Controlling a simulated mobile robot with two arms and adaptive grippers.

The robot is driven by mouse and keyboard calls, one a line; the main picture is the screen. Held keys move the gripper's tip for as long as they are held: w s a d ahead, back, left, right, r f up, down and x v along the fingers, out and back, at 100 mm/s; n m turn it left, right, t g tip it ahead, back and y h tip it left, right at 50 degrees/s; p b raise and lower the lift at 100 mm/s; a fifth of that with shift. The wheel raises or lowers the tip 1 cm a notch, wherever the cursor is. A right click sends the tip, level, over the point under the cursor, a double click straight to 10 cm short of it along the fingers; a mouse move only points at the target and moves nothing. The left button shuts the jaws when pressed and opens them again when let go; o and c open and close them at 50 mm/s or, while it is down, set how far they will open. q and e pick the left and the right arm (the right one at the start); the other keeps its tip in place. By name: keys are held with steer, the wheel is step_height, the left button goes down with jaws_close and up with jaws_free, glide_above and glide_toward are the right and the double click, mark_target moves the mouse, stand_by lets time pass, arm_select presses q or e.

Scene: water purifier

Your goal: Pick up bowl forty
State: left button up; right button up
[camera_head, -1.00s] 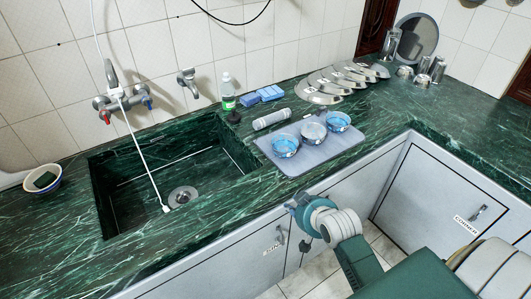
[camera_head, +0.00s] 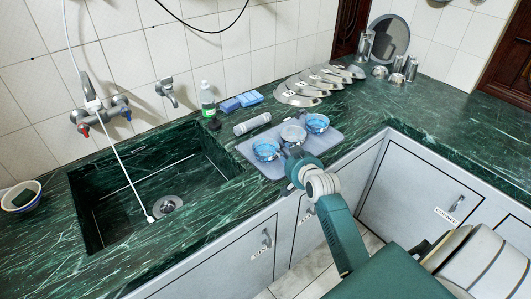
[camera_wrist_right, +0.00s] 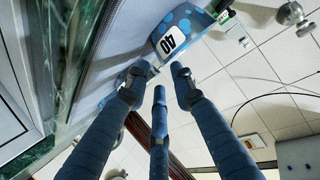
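Three bowls stand on a grey mat (camera_head: 300,163) on the green counter: a blue left bowl (camera_head: 266,149), a pale middle bowl (camera_head: 293,134) and a blue right bowl (camera_head: 317,123). Their numbers are not readable in the head view. In the right wrist view a blue spotted bowl with a "40" label (camera_wrist_right: 172,40) is just beyond my fingertips; it seems to be the left one. My right gripper (camera_head: 292,160) is at the mat's front edge. In the wrist view its three fingers (camera_wrist_right: 160,80) are apart, with nothing between them. My left gripper is out of view.
A sink (camera_head: 150,190) lies left of the mat. A grey cylinder (camera_head: 252,124), a bottle (camera_head: 207,98) and blue sponges (camera_head: 240,101) are behind it. Metal lids (camera_head: 300,91) lie at the back. Counter right of the mat is clear.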

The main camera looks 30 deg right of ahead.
mark_target(266, 151)
steer(key=shift+w+f, duration=0.1)
steer(key=shift+w, duration=0.45)
steer(key=x, duration=0.4)
steer(key=shift+w+f+p, duration=0.1)
steer(key=shift+p, duration=0.3)
jaws_close()
